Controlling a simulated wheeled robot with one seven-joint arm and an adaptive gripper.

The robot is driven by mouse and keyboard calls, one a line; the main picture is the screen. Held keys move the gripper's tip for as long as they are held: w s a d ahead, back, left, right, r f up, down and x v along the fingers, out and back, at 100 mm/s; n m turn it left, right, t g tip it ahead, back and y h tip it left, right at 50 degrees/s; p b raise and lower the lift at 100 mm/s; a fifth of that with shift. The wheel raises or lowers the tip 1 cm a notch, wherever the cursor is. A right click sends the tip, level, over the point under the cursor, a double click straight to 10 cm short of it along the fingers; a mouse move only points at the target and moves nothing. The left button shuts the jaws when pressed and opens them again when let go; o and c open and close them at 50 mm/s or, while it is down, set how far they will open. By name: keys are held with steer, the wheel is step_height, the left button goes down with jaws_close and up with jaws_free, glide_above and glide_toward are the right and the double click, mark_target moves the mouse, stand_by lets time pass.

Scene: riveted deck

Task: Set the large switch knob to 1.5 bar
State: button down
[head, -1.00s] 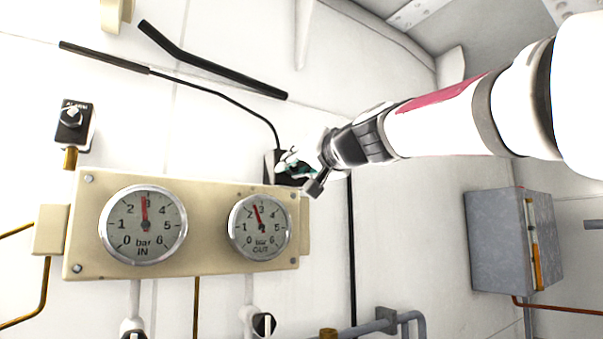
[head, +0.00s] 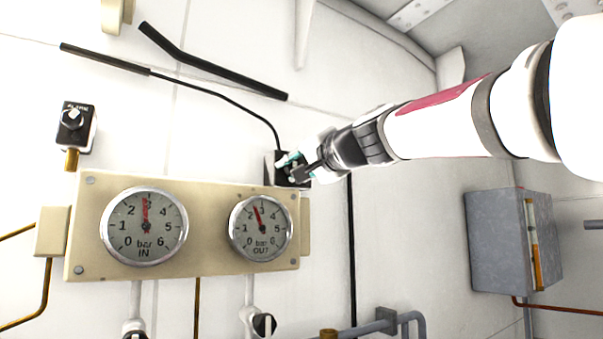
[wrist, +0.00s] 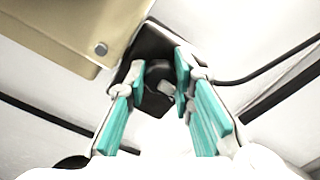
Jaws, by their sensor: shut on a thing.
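The black switch box (head: 271,170) is on the white wall, at the upper right corner of the gauge panel. My gripper (head: 297,170) reaches it from the right and covers most of its front. In the wrist view, the teal-padded fingers (wrist: 153,84) are on both sides of the dark switch knob (wrist: 158,72) and shut on it. The knob's scale and pointer cannot be read. The OUT gauge (head: 261,228) has its red needle a little below 3 bar. The IN gauge (head: 144,226) has its needle at about 3.
The beige gauge panel (head: 90,225) is close below the switch. A small black box (head: 75,125) with a knob is at the far left. A black cable (head: 225,90) runs to the switch. A grey cabinet (head: 495,245) hangs at the right.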

stand_by(0.3)
steer(key=c, duration=1.4)
jaws_free()
steer(key=shift+o, duration=0.2)
steer(key=v, duration=1.2)
steer(key=s+d+f+n+g+h, duration=0.1)
steer(key=s+d+f+g+h, duration=0.2)
steer(key=f, duration=1.1)
steer(key=s+d+f+n+g+h, duration=0.2)
steer(key=s+d+f, duration=0.5)
steer(key=s+f, duration=0.6)
steer(key=s+d+f+n+g+h, duration=0.1)
steer(key=s+d+f+g+h, duration=0.3)
steer(key=s+f, duration=0.4)
step_height(320, 180, down, 8)
steer(key=shift+s+d+r+h, duration=0.15)
steer(key=shift+d+h, duration=0.35)
steer(key=shift+d, duration=0.4)
